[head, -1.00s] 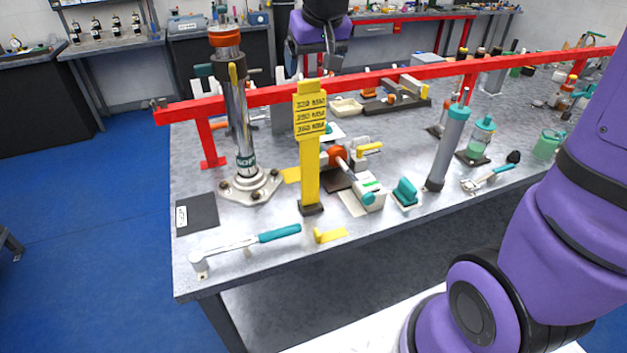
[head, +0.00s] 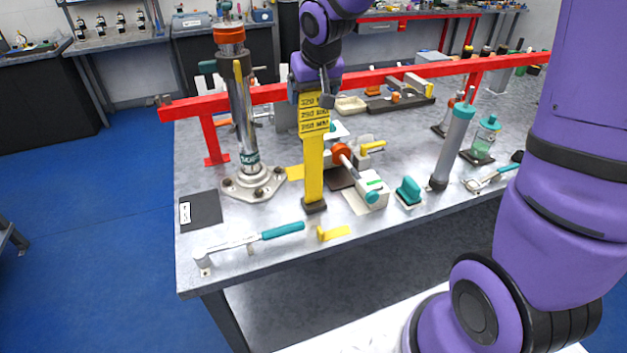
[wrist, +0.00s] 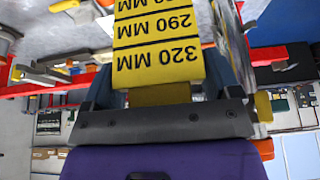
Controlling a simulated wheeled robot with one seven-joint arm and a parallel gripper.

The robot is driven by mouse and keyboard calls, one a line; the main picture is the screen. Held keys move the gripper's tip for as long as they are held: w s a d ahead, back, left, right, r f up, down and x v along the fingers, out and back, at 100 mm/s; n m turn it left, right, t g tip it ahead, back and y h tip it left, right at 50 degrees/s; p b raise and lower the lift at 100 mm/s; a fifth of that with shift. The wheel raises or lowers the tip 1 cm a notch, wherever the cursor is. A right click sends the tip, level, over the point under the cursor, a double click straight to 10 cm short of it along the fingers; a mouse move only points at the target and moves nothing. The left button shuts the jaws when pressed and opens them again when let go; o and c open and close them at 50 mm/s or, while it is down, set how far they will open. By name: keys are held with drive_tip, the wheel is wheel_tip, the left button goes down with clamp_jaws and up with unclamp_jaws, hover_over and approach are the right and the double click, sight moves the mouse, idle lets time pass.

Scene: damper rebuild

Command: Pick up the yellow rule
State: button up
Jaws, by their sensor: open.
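The yellow rule (head: 314,165) stands upright on a small dark foot (head: 314,206) near the bench's front edge. It carries black marks reading 320, 290 and 260 MM. My gripper (head: 316,88) is at the rule's top end, and its body covers the uppermost part in the head view. In the wrist view the rule (wrist: 158,62) appears upside down, with its narrower top end between the two dark fingers of my gripper (wrist: 160,88). The fingers are open, one on each side. Whether either finger touches the rule cannot be told.
A chrome damper (head: 242,115) on a flanged base stands close to the left. A red rail (head: 265,94) runs behind the rule. A teal-handled wrench (head: 250,239) and a yellow bracket (head: 334,233) lie in front. A grey cylinder (head: 453,145) stands to the right.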

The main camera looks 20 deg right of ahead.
clamp_jaws()
drive_tip(key=shift+r, duration=0.1)
idle(0.3)
